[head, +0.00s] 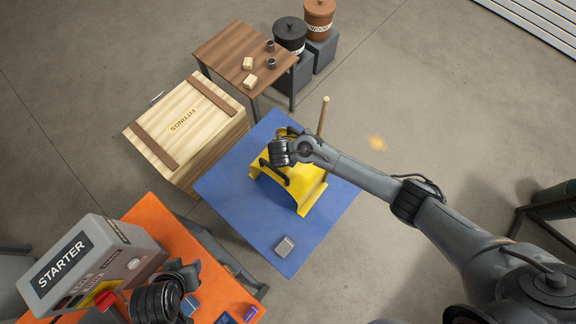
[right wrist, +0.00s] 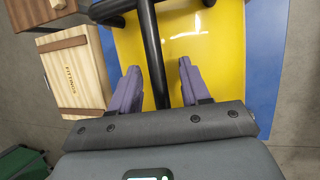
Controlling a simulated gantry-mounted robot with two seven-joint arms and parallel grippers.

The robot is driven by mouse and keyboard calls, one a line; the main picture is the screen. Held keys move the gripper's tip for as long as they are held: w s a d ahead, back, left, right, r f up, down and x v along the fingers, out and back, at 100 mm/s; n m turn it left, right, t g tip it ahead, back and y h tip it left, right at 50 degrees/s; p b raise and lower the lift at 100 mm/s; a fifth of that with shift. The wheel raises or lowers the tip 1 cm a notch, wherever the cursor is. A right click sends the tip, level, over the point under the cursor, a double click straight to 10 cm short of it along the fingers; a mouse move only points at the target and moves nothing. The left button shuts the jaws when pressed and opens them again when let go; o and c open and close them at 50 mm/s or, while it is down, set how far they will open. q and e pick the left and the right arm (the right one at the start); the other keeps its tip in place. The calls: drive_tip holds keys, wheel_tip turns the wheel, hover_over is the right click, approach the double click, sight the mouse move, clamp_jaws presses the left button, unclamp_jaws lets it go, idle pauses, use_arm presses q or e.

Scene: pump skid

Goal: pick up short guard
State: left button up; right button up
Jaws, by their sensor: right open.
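The short guard is a yellow curved cover (head: 303,190) with a black handle (head: 273,172), standing on a blue-topped table (head: 318,236). In the right wrist view its yellow top (right wrist: 220,35) fills the middle. My right gripper (right wrist: 160,88) is over the guard, open, with its purple fingers on either side of the black handle bar (right wrist: 154,45). I cannot tell whether the fingers touch it. In the head view the right wrist hides the fingertips. My left gripper (head: 188,303) is low at the left over the orange bench; its jaws are unclear.
A wooden stick (head: 323,116) stands upright behind the guard. A small grey block (head: 284,247) lies near the blue table's front corner. A wooden fittings crate (head: 190,128) stands to the left. The grey starter box (head: 88,262) sits on the orange bench (head: 160,215).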

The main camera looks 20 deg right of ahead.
drive_tip(key=shift+f, duration=0.15)
idle(0.3)
clamp_jaws()
idle(1.1)
